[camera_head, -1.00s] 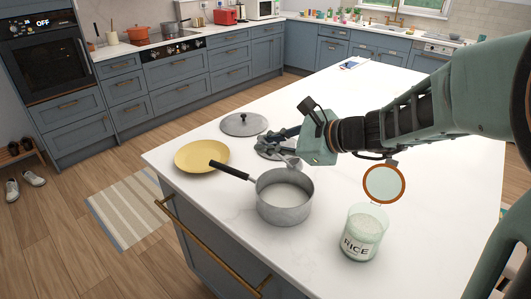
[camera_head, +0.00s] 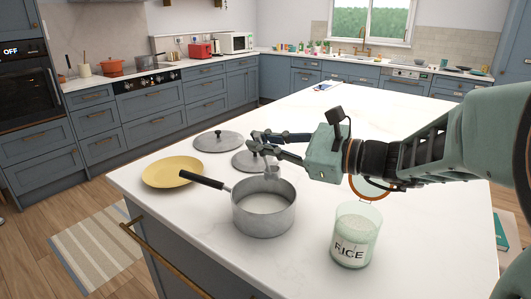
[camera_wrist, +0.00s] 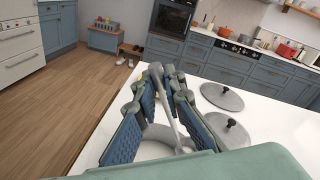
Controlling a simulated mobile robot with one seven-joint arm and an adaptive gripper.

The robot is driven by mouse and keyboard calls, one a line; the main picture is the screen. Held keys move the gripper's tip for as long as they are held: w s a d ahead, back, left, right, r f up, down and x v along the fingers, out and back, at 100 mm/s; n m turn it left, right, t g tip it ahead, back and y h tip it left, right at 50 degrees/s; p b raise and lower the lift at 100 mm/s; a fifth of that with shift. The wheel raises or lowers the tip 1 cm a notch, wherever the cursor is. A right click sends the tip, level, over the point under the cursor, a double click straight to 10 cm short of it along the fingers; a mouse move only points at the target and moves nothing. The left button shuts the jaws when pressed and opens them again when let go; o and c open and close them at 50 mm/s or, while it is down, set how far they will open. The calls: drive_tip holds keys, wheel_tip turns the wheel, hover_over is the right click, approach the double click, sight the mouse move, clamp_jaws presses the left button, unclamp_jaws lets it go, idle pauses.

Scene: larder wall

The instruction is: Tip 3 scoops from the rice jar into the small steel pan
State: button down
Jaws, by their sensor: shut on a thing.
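The small steel pan (camera_head: 263,212) stands on the white island with its black handle pointing left; a pale layer covers its bottom. The rice jar (camera_head: 354,240), glass and labelled RICE, stands to its right with pale contents. My gripper (camera_head: 268,143) is above the back of the pan, shut on a small grey scoop (camera_head: 272,173). The scoop's bowl hangs by the pan's back rim; I cannot tell what is in it. In the wrist view the scoop's handle (camera_wrist: 168,108) runs between the fingers (camera_wrist: 167,80), which partly hide the pan (camera_wrist: 158,150).
A yellow plate (camera_head: 172,171) lies left of the pan. Two grey lids lie behind it, one farther back (camera_head: 217,143) and one nearer (camera_head: 243,163), close under my gripper. The island's back right is largely clear.

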drive_tip(key=shift+s+d+r+y+p, duration=0.1)
drive_tip(key=shift+d+r+y+p, duration=0.15)
drive_tip(key=shift+r, duration=0.55)
drive_tip(key=shift+d+r+y+p, duration=0.15)
drive_tip(key=shift+d+r, duration=0.2)
drive_tip(key=shift+r, duration=0.45)
idle(0.3)
